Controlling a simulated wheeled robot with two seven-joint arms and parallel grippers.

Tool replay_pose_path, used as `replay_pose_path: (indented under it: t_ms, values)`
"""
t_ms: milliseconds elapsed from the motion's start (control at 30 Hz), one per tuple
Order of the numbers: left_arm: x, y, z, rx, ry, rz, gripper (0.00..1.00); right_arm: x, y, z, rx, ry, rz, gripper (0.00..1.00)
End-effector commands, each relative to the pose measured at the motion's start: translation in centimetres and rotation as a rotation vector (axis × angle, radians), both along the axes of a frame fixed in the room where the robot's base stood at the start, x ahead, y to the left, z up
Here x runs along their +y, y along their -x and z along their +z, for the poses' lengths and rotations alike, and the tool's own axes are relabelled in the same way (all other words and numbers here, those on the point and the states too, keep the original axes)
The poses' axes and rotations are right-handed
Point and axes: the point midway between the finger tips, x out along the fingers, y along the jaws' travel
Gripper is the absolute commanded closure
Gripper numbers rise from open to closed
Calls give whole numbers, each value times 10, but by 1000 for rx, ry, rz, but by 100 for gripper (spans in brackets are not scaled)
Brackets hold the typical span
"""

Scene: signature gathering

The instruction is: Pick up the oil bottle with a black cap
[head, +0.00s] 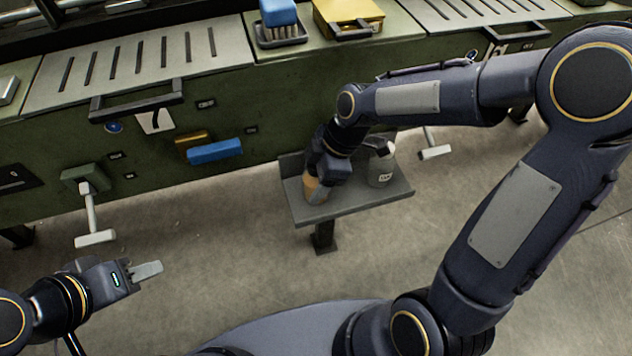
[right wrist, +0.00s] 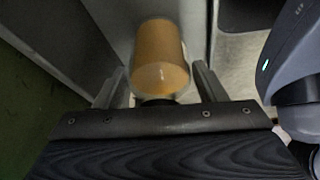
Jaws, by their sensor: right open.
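The oil bottle (head: 312,190), amber in colour, stands on the small grey shelf (head: 357,206). In the right wrist view the amber bottle (right wrist: 160,55) lies between my two fingers, with its dark cap (right wrist: 156,101) close to the palm. My right gripper (head: 318,181) is over the bottle from above and hides its upper part in the head view. The right gripper is open, with a finger on each side of the bottle and gaps still visible. My left gripper (head: 148,271) is low at the left, away from everything; its finger spacing is unclear.
A grey bottle (head: 381,170) with a label stands on the same shelf, right of my right gripper. Behind is a green workbench (head: 270,120) with slotted panels and handles. A blue brush (head: 279,18) and a yellow box (head: 345,14) sit on top. The floor in front is clear.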

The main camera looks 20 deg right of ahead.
Motion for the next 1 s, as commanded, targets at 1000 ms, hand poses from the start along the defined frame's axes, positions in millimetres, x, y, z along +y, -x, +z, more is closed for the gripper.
replay_pose_path:
  t_ms: [1000]
  values:
    - [0, 0, 21, 0, 0, 0, 64, -13, 17, 63, -8, 0, -5, 71]
